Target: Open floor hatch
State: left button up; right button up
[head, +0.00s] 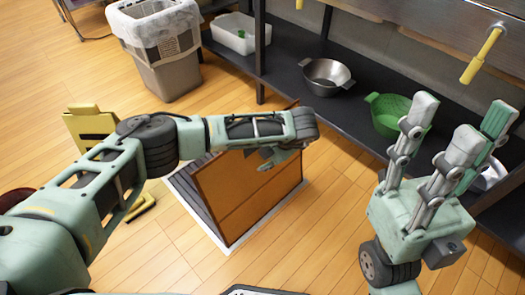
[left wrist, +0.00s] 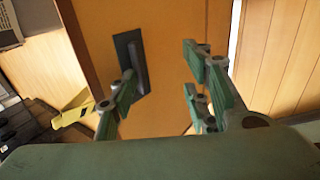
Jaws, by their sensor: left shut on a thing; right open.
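The floor hatch (head: 225,205) is an orange-brown wooden panel, raised steeply from its pale-framed opening (head: 285,205) in the floor. In the left wrist view the panel (left wrist: 165,20) fills the middle, with a dark recessed handle (left wrist: 128,45) on it. The exact contact is partly hidden. My right gripper (head: 450,130) is open and empty, fingers up, right of the hatch and apart from it.
A bin with a white liner (head: 165,65) stands at the back. A dark low shelf (head: 290,80) holds a white tub (head: 240,38), a metal bowl (head: 326,75) and a green colander (head: 388,112). A yellow sign (head: 90,125) stands left. Floor before the shelf is clear.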

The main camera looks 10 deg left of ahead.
pick_arm(q)
jog(key=v, duration=1.1)
jog(key=shift+s+d+r, duration=0.15)
jog(key=shift+s+r, duration=0.05)
jog(key=shift+r, duration=0.15)
